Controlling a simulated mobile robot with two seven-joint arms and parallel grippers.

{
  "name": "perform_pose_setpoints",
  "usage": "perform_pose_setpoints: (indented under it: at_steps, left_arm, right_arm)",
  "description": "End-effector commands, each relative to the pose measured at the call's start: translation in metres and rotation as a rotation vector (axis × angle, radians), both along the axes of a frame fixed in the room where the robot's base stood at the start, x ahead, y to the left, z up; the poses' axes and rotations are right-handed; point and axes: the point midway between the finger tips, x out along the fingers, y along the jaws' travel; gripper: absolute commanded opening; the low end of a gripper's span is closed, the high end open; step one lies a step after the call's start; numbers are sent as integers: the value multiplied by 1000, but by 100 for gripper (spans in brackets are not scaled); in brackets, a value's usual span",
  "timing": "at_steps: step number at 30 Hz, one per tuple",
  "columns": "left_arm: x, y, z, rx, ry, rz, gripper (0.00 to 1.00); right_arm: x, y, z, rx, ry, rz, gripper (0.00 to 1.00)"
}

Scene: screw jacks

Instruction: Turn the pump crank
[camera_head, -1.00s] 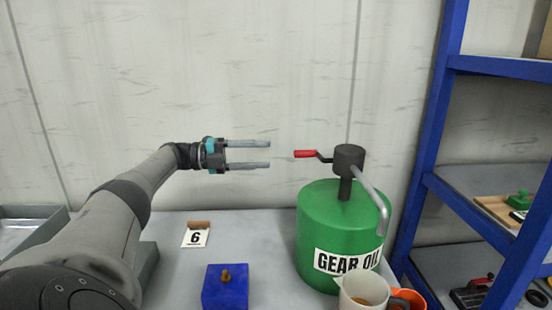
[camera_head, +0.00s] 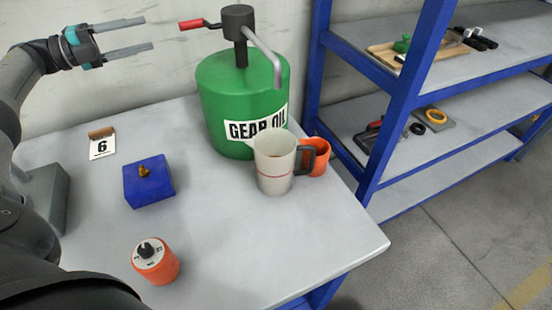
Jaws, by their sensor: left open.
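The pump stands on a green drum labelled GEAR OIL (camera_head: 222,88), with a dark pump head (camera_head: 238,18) and a grey spout (camera_head: 263,55) bending down to the right. The pump crank (camera_head: 196,24) has a red handle that points left from the pump head. My left gripper (camera_head: 149,33) is open and empty. Its two fingers point right toward the red handle, and a gap shows between the fingertips and the handle. My right gripper is not in view.
A white measuring jug (camera_head: 273,165) stands before the drum, with an orange container (camera_head: 317,158) behind it. A blue block (camera_head: 148,184), an orange knobbed cylinder (camera_head: 156,262) and a number 6 card (camera_head: 102,145) are on the grey table (camera_head: 225,225). Blue shelving (camera_head: 400,95) stands right.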

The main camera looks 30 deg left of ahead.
Motion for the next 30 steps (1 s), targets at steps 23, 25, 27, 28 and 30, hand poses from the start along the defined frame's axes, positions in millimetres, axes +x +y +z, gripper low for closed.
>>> perform_pose_setpoints:
  at_steps: [23,25,27,28,30]
  left_arm:
    - [-14,14,0,466,-374,-1,55]
    - [-17,17,0,560,-448,1,55]
    - [-21,19,0,654,-523,0,55]
    - [-22,20,0,694,-555,0,55]
    - [-25,23,0,787,-630,0,55]
  right_arm:
    - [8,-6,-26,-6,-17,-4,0]
    - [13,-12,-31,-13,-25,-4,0]
    - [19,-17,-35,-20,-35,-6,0]
    - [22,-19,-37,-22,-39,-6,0]
    - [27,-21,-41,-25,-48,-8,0]
